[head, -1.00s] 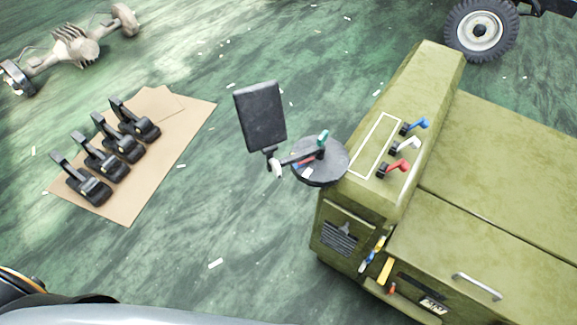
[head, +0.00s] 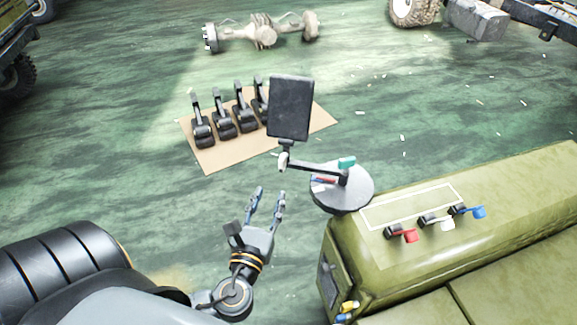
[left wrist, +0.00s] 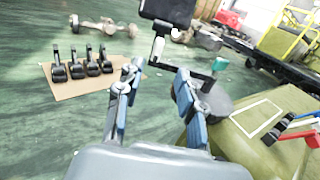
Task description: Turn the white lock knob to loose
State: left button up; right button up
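A small white knob (head: 284,161) sits at the joint under a dark upright panel (head: 290,108). An arm with a teal knob (head: 346,163) joins the panel to a round grey base (head: 342,192). My left gripper (head: 269,193) is in front of and below the white knob, apart from it, with its fingers open and empty. In the left wrist view the open gripper (left wrist: 157,70) points toward the panel's stem (left wrist: 157,48), and the teal knob (left wrist: 221,63) shows to the right. I cannot tell the knob's setting. My right gripper is out of view.
An olive cabinet (head: 510,190) stands at the right, with red (head: 405,235), white (head: 440,223) and blue (head: 470,211) levers on top. Several black pedals stand on a cardboard sheet (head: 215,160) behind left. An axle (head: 262,35) lies farther back. Floor left of the gripper is clear.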

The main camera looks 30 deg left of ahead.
aim_at(281, 163)
pick_arm(q)
jog(key=p+x, duration=0.2)
jog(key=x, duration=1)
jog(key=shift+w+a, duration=0.1)
jog(key=shift+a, duration=0.05)
jog(key=shift+w+a, duration=0.1)
jog(key=shift+w, duration=0.3)
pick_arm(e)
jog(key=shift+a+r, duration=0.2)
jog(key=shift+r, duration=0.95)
pick_arm(q)
jog(key=c, duration=0.7)
grip_shut()
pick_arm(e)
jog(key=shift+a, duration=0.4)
